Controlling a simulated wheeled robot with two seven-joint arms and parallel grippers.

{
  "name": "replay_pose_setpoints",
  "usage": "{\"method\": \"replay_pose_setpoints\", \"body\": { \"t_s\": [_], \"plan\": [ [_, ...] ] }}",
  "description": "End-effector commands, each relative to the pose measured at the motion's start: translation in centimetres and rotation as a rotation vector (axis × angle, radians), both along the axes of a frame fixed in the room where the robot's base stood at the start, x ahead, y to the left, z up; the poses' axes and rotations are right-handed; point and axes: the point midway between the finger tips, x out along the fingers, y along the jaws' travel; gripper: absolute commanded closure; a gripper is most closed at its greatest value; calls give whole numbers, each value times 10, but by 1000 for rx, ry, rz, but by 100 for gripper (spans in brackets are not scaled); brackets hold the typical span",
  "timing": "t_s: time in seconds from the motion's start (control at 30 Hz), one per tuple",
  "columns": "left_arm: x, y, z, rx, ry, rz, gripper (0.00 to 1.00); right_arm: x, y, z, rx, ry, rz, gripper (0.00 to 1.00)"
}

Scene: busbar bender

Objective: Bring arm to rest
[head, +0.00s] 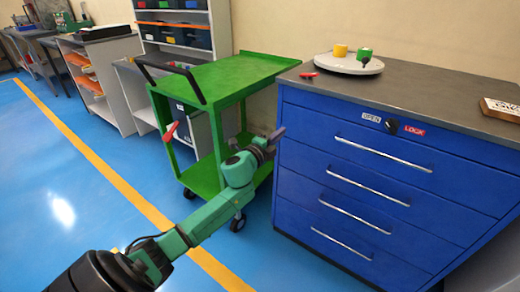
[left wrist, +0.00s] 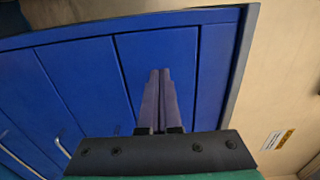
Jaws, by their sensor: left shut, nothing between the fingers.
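My left arm reaches in from the lower left of the head view. Its gripper (head: 277,136) is beside the left edge of the blue drawer cabinet (head: 375,195), in front of the green cart. In the left wrist view the two fingers (left wrist: 159,75) are together and empty, with the blue cabinet front (left wrist: 85,70) behind them. I cannot tell whether the gripper touches the cabinet. My right gripper is in neither view.
A green cart (head: 215,78) with a black handle stands left of the cabinet. A round grey plate (head: 345,67) with a yellow and a green piece sits on the cabinet top. Shelves (head: 195,37) stand behind. Blue floor with a yellow line (head: 95,155) is clear at the left.

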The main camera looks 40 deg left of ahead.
Motion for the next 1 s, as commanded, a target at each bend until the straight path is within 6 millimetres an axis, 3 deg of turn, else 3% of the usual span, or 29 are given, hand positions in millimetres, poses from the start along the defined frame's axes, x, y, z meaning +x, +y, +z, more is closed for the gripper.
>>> {"method": "replay_pose_setpoints", "body": {
  "t_s": [0.4, 0.67, 0.77, 0.87, 0.97, 1.0],
  "plan": [
    [-77, 0, -3, -1, 5, -1, 100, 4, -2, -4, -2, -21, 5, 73],
    [-85, 0, -1, 1, 2, 0, 100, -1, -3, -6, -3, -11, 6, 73],
    [-85, 3, -10, -20, 18, 11, 100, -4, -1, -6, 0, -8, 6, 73],
    [-88, 15, -51, -126, 101, 70, 100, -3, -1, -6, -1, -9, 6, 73],
    [-103, 30, -131, -320, 257, 188, 100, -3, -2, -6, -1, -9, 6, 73],
    [-114, 34, -168, -403, 329, 245, 100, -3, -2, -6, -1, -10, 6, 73]
  ]
}}
